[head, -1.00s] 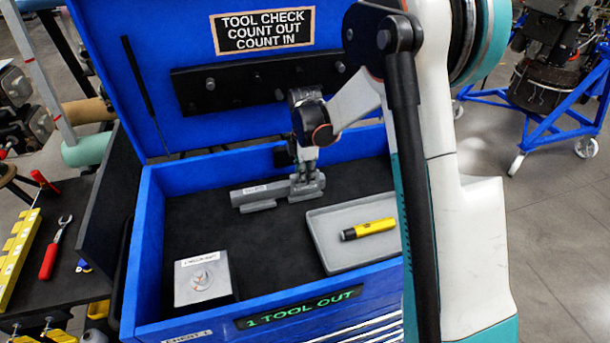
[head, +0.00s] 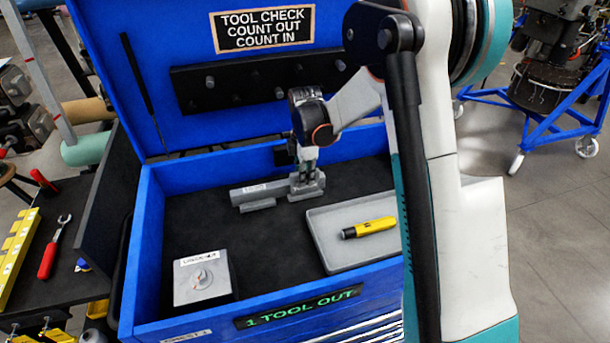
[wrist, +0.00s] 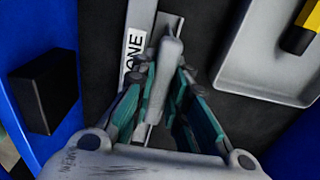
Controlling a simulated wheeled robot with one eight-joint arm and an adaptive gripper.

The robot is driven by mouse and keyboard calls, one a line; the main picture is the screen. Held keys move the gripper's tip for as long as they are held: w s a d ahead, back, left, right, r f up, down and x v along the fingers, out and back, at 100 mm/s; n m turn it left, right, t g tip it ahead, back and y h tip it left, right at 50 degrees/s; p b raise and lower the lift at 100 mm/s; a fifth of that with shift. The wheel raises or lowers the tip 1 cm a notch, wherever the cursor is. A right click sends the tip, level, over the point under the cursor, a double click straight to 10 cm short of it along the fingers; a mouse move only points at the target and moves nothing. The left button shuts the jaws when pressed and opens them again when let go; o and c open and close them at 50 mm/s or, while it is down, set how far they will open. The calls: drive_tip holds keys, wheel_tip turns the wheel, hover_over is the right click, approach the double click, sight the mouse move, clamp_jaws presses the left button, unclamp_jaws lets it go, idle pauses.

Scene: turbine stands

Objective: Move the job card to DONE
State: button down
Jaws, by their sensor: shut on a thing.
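A grey holder (head: 250,193) lies on the dark floor of the blue tool chest, near its back wall. A white label on it reads partly "ONE" in the wrist view (wrist: 134,42); the first letter is hidden. My gripper (head: 306,168) points down at the holder's right end. In the wrist view my gripper (wrist: 168,85) has its teal-sided fingers closed on both sides of a smooth grey piece (wrist: 168,62), beside the label. I cannot tell whether this piece is the job card; no card face shows.
A grey tray (head: 332,252) with a yellow tool (head: 369,228) lies to the right. A grey block with a round fitting (head: 203,278) stands front left. Blue chest walls (head: 150,235) surround the area. Dark floor between block and tray is clear.

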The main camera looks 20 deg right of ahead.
drive_tip(key=c, duration=1.5)
unclamp_jaws()
drive_tip(key=shift+s+f, duration=0.1)
drive_tip(key=shift+f, duration=0.15)
drive_tip(key=shift+r, duration=0.1)
drive_tip(key=shift+r, duration=0.15)
drive_tip(key=shift+r+p, duration=1.85)
drive_tip(key=shift+r, duration=1.6)
